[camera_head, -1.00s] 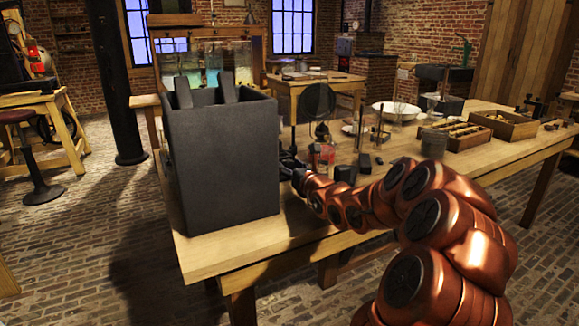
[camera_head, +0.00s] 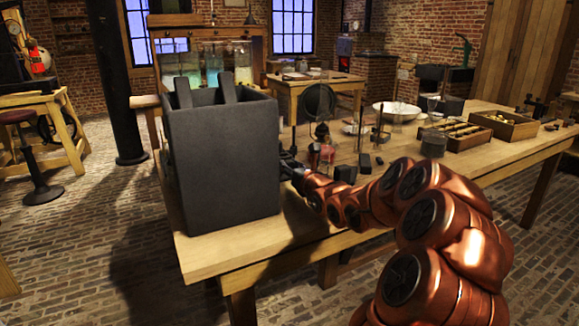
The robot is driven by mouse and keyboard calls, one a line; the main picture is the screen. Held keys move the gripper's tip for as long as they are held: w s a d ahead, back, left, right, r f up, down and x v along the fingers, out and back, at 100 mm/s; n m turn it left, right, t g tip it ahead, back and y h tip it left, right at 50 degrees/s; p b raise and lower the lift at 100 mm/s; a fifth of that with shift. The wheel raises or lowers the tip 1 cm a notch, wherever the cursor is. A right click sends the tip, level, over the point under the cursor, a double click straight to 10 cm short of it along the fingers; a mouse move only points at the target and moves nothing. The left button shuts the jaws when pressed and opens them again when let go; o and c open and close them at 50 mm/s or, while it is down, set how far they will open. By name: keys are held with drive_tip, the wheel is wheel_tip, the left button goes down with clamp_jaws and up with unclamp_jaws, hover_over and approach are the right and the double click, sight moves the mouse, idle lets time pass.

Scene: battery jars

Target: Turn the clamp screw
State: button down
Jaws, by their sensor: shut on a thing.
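A large dark grey jar (camera_head: 222,165) stands on the left end of the wooden table. Two dark plates, a left one (camera_head: 183,93) and a right one (camera_head: 228,88), stick up out of its open top. My gripper (camera_head: 287,163) is low at the jar's right side, close beside it, at the end of my copper-coloured arm. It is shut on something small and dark. The jar's edge and the gripper itself hide most of the fingers, and the clamp screw cannot be made out clearly.
Beyond my gripper stand a small red-labelled jar (camera_head: 327,153), a round dark disc (camera_head: 319,100), a white bowl (camera_head: 397,111) and a grey pot (camera_head: 433,144). Wooden trays (camera_head: 503,125) lie farther right. The table's front edge (camera_head: 300,245) is clear.

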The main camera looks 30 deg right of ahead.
drive_tip(key=shift+f+n+b, duration=0.2)
drive_tip(key=shift+n+b, duration=0.5)
drive_tip(key=shift+b, duration=1.3)
drive_tip(key=c, duration=1.9)
unclamp_jaws()
drive_tip(key=b, duration=0.2)
drive_tip(key=a+n+b, duration=0.1)
drive_tip(key=b, duration=0.2)
drive_tip(key=shift+w+r+n+y+b, duration=0.2)
drive_tip(key=shift+w+n+y+b, duration=0.05)
drive_tip(key=shift+n+y+b, duration=0.1)
drive_tip(key=b, duration=0.3)
drive_tip(key=shift+s+d+f, duration=0.1)
drive_tip(key=shift+f, duration=0.15)
clamp_jaws()
drive_tip(key=shift+d, duration=0.15)
drive_tip(key=o, duration=0.9)
unclamp_jaws()
drive_tip(key=shift+o, duration=1.3)
drive_tip(key=shift+s+d+r, duration=0.1)
drive_tip(key=shift+r, duration=0.05)
drive_tip(key=shift+d, duration=0.1)
